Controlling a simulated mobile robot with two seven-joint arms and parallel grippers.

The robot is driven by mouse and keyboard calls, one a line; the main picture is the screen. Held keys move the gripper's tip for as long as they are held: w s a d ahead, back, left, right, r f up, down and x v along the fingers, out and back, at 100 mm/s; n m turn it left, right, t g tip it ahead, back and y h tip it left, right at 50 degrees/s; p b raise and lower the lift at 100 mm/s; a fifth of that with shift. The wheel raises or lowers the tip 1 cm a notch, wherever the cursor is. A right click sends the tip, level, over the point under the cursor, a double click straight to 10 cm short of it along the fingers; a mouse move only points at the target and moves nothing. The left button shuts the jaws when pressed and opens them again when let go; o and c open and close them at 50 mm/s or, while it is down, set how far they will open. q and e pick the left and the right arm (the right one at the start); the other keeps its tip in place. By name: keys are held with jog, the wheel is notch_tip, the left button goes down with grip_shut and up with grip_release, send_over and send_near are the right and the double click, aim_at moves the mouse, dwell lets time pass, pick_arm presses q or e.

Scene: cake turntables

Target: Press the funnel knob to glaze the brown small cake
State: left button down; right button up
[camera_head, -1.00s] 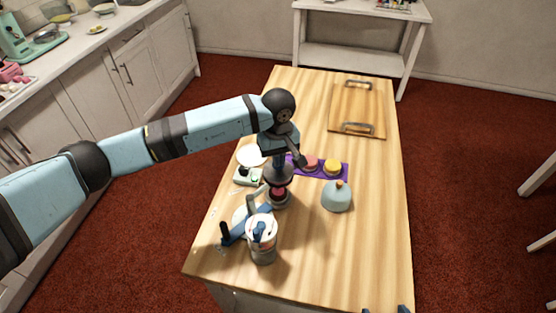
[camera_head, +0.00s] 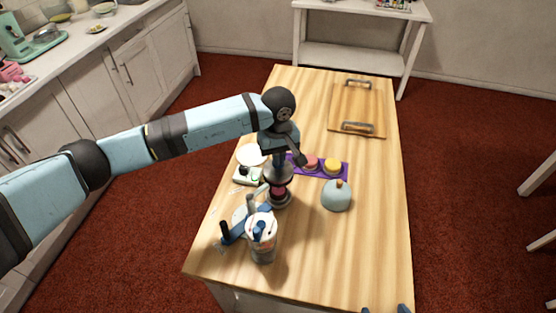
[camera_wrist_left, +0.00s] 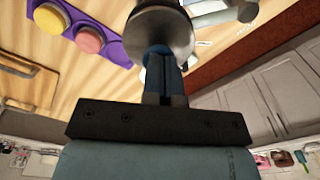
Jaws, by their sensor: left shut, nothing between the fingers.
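My left gripper (camera_head: 280,158) is shut and points down at the grey metal funnel (camera_head: 278,174). In the left wrist view the blue fingers (camera_wrist_left: 163,75) are together with nothing between them, and their tips meet the round grey funnel top (camera_wrist_left: 157,28). My right gripper (camera_head: 384,309) shows only two separated blue fingertips at the bottom edge.
A purple tray (camera_head: 322,174) holds a pink cake (camera_head: 311,163) and a yellow cake (camera_head: 333,165) right of the funnel. A grey-blue domed thing (camera_head: 337,197) stands nearby. A wooden tray (camera_head: 357,108) lies behind. The table's right front is clear.

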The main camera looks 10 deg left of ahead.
pick_arm(q)
jog(key=shift+f+b, duration=0.6)
pick_arm(e)
jog(key=shift+f, duration=0.3)
pick_arm(q)
jog(key=shift+r+p, duration=0.3)
jog(key=shift+r, duration=0.45)
pick_arm(e)
jog(key=shift+r, duration=0.2)
pick_arm(q)
jog(key=shift+r+p, duration=0.7)
jog(key=shift+r, duration=2)
jog(key=shift+w, duration=0.1)
